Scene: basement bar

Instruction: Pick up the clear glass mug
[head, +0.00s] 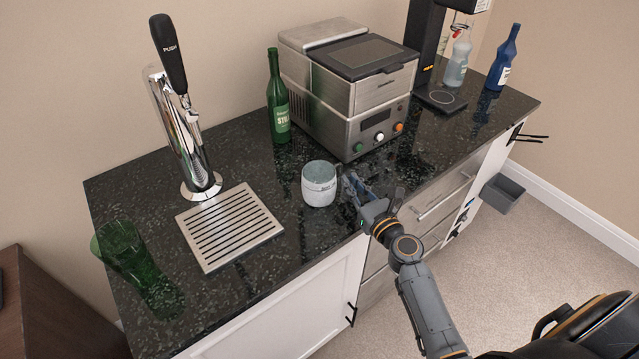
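The clear glass mug (319,186) stands upright on the dark speckled counter, in front of the steel machine. Its handle is on the right side, toward my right gripper. My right gripper (350,187) reaches in from the right, with its fingers at the handle side of the mug. The fingers are small and overlap the handle, so I cannot tell whether they are open or closed on it. My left gripper is not in view.
A steel machine (345,80) and a green bottle (278,100) stand behind the mug. A drip tray (228,226), beer tap (184,130) and green glass (122,247) are to the left. A clear bottle (457,62) and blue bottle (503,60) stand at the far right.

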